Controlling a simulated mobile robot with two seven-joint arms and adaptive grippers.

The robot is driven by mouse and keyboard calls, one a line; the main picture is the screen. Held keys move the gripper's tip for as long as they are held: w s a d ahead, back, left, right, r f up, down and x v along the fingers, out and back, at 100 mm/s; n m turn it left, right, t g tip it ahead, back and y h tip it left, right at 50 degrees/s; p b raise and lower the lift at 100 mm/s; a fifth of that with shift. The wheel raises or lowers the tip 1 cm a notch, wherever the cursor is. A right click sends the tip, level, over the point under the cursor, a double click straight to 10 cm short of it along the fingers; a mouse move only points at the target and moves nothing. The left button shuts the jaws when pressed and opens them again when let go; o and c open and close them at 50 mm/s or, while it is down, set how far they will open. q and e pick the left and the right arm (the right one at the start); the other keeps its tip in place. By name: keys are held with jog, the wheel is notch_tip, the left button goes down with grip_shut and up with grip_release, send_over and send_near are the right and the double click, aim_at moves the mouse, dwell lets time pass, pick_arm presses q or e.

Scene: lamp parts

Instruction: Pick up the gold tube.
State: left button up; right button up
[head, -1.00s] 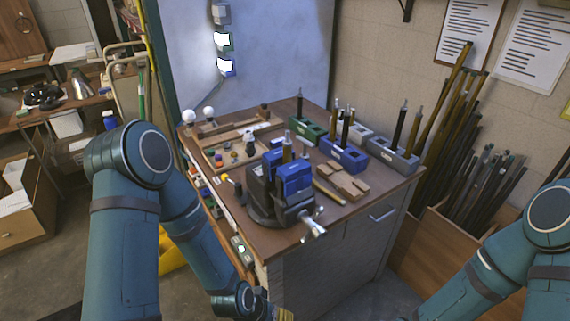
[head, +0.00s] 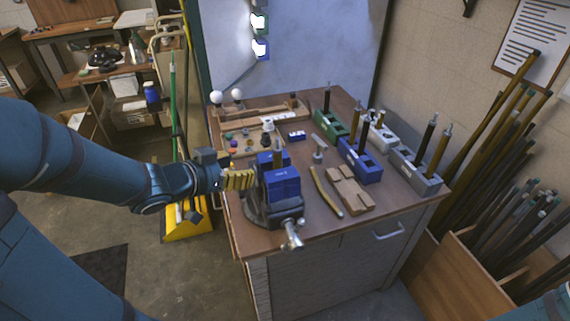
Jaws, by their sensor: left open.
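Several gold tubes show in the head view, and I cannot tell which is the task's one. My right gripper is out of view.
The wooden bench (head: 300,228) also bears a blue block (head: 360,160), a green block (head: 333,128) and a white block (head: 381,137), with tubes in them. Wooden pieces (head: 350,190) lie right of the vise. A bin of long rods (head: 500,268) stands right of the bench.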

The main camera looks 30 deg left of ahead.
aim_at(274, 160)
pick_arm(q)
jog(key=p+x, duration=0.6)
jog(key=x, duration=0.1)
jog(key=shift+w+d+f, duration=0.1)
jog(key=shift+w, duration=0.25)
jog(key=shift+b+x, duration=0.3)
jog(key=shift+x, duration=2.6)
jog(key=shift+d, duration=0.1)
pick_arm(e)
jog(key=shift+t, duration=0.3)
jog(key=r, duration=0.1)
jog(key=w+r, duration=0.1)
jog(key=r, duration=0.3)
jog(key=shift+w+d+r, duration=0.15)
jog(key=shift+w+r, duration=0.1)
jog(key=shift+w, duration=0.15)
pick_arm(q)
grip_shut()
